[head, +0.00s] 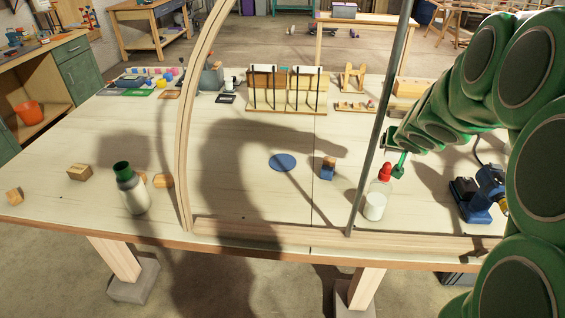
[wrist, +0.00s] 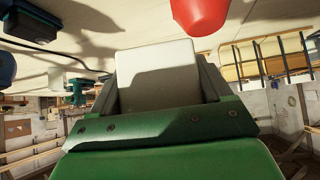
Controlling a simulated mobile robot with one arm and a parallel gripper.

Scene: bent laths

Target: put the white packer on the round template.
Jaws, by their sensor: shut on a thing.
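The white packer (wrist: 155,78) is a pale block held between the two jaws of my gripper (wrist: 165,90) in the wrist view. My gripper is shut on it. In the head view my gripper (head: 399,168) is at the right of the table, just behind the red-capped bottle; I cannot make out the packer there. The round template (head: 283,162) is a flat blue disc on the table, left of my gripper, with nothing on it.
A red-capped bottle (head: 375,197) stands close to my gripper; its red cap (wrist: 198,14) also shows in the wrist view. A small blue-and-wood block (head: 328,168) sits between template and gripper. A bent lath (head: 184,130) and grey rod (head: 381,120) rise in front.

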